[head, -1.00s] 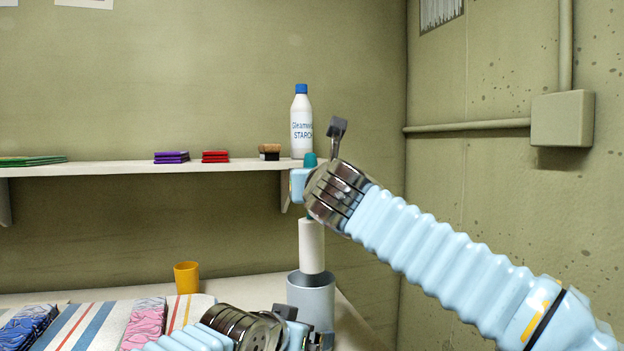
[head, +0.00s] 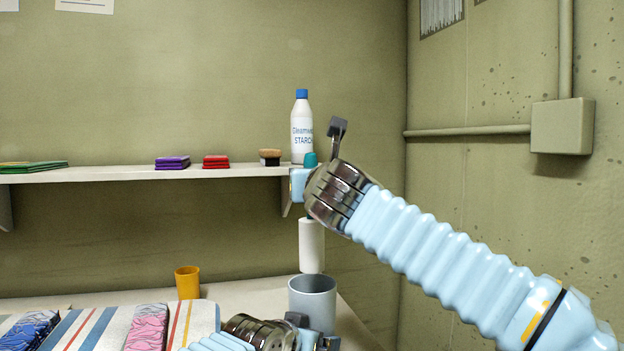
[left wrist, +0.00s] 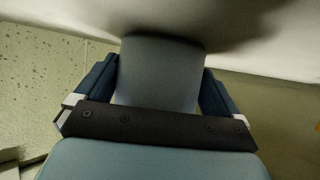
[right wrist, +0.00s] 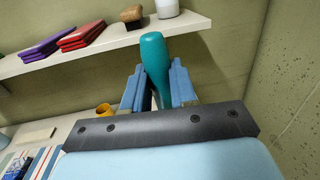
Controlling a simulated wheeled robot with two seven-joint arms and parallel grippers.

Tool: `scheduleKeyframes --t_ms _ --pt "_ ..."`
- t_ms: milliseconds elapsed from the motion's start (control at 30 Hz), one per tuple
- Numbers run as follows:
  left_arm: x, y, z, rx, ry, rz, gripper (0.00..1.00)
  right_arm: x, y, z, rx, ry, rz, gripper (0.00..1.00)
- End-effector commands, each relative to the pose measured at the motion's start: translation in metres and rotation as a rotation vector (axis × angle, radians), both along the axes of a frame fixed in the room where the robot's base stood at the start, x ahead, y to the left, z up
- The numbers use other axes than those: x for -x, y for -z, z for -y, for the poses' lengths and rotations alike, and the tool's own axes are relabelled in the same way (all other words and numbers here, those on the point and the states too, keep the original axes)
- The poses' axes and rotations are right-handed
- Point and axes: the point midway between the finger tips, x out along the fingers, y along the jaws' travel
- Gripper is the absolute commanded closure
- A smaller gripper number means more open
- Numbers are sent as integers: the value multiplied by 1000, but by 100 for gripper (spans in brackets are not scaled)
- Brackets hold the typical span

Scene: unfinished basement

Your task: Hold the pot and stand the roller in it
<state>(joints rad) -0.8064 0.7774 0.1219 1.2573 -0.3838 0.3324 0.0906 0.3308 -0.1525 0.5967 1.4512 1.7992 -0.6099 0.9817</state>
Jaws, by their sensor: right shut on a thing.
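The roller, with a white sleeve (head: 311,246) and a teal handle (right wrist: 155,62), hangs upright in my right gripper (right wrist: 157,90), which is shut on the handle. In the head view the gripper also shows (head: 302,183). The roller's lower end appears just above the far rim of the grey pot (head: 314,300), in line with its opening. The pot stands on the table. My left gripper (head: 322,343) is low at its front. In the left wrist view the pot (left wrist: 158,75) lies between the left fingers (left wrist: 158,90), which look open around it; contact is unclear.
An orange cup (head: 187,283) and a striped cloth-like surface with folded fabrics (head: 147,328) are on the left of the table. A shelf (head: 100,174) behind holds a starch bottle (head: 301,130), a brush (head: 270,157) and folded cloths (head: 172,162).

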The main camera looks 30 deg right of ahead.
Motion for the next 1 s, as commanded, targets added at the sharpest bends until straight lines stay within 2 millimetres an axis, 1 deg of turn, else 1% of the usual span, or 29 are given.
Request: scheduleKeyframes --t_ms 167,267,1000 --pt "0 0 0 0 0 0 21 0 7 0 2 -3 2 100" --pt "0 0 0 0 0 0 21 1 14 1 2 -6 2 100" --pt "0 0 0 1 0 1 21 2 83 2 -2 -50 8 100"
